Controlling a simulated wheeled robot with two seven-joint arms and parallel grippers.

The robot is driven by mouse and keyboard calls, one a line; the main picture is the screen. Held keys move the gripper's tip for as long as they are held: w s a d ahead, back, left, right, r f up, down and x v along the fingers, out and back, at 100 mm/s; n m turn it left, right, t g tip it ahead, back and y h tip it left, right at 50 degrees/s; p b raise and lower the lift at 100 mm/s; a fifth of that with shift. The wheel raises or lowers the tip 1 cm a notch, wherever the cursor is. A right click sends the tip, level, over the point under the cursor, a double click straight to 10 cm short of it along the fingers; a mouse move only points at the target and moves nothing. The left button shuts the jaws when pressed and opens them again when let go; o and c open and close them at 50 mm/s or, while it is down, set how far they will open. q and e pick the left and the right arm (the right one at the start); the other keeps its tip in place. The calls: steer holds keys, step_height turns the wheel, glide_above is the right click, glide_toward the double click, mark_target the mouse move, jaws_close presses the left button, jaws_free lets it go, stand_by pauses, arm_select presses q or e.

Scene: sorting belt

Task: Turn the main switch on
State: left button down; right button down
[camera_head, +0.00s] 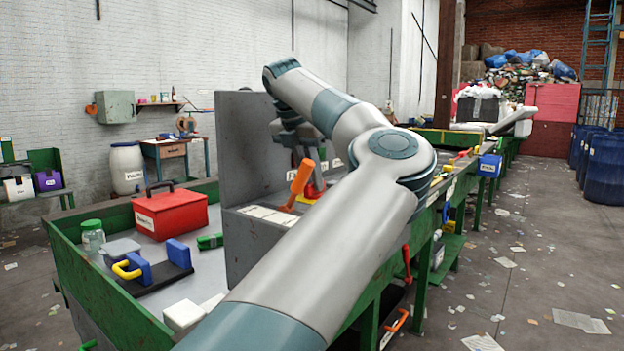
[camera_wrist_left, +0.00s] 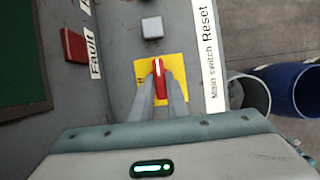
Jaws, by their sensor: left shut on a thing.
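The main switch is a red handle (camera_wrist_left: 158,68) on a yellow plate (camera_wrist_left: 145,70), set in a grey panel beside the label "Main switch" (camera_wrist_left: 214,78). In the left wrist view the handle points roughly up and down the picture, with a pale mark near its top. My left gripper (camera_wrist_left: 161,92) has one finger on each side of the handle and is shut on it. In the head view my left gripper (camera_head: 314,170) reaches down to the grey console (camera_head: 252,245), and my arm hides much of the console. My right gripper is not in view.
A grey square button (camera_wrist_left: 152,27) and a red part by the "Fault" label (camera_wrist_left: 95,52) sit near the switch. An orange-handled lever (camera_head: 300,178) stands close to my gripper. A red toolbox (camera_head: 170,213) lies on the green-edged bench, left of the console. Blue barrels (camera_head: 606,165) stand right.

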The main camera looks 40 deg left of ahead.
arm_select(q)
steer(key=c, duration=1.7)
jaws_free()
